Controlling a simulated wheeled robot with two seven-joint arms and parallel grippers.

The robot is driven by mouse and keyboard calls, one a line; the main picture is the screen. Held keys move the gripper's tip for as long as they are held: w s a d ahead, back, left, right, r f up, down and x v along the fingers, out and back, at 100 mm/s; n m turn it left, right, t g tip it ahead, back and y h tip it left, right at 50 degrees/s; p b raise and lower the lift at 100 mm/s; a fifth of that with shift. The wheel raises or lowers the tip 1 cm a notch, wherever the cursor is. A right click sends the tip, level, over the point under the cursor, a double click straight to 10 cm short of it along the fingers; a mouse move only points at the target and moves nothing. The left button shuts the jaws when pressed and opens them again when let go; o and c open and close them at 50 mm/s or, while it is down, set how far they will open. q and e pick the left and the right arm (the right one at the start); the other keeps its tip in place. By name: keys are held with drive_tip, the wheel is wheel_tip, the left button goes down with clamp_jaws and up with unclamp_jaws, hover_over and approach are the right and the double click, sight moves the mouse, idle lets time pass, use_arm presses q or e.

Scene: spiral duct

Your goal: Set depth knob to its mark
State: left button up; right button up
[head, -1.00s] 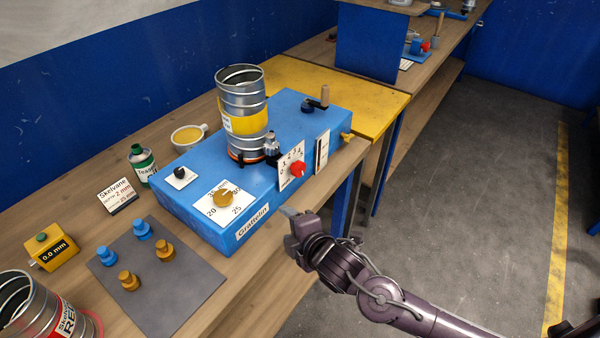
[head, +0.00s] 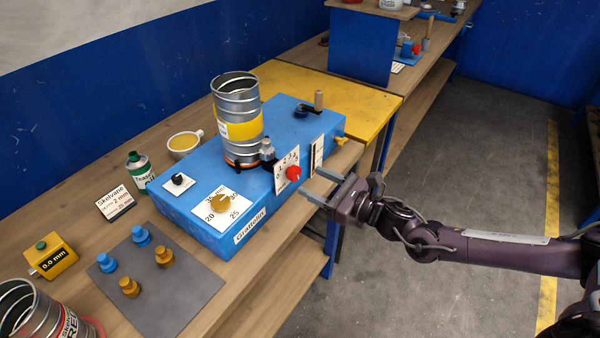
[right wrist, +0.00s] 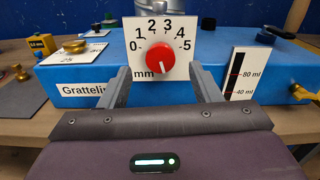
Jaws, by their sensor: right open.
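The red depth knob (head: 293,173) sits on a white dial plate (head: 281,162) on the front of the blue machine (head: 190,201). In the right wrist view the red knob (right wrist: 160,58) is centred below the numbers 0 to 5, with "mm" at lower left. A thin pale line shows on its lower half; I cannot tell surely which end is the pointer. My right gripper (head: 316,185) is open and empty, just in front of the knob. In the right wrist view its fingers (right wrist: 162,86) stand left and right below the knob, apart from it. My left gripper is out of view.
A card (head: 115,199) reading "Skelvane", 2 mm and 25 mm stands on the bench. A brass knob (head: 220,203), a black knob (head: 178,179) and a metal duct (head: 238,120) are on the machine. A level scale (head: 317,154) is right of the dial. Open floor lies right.

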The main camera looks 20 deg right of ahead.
sight(298, 174)
drive_tip(key=p+x, duration=0.1)
drive_tip(key=x, duration=0.4)
drive_tip(key=c, duration=1)
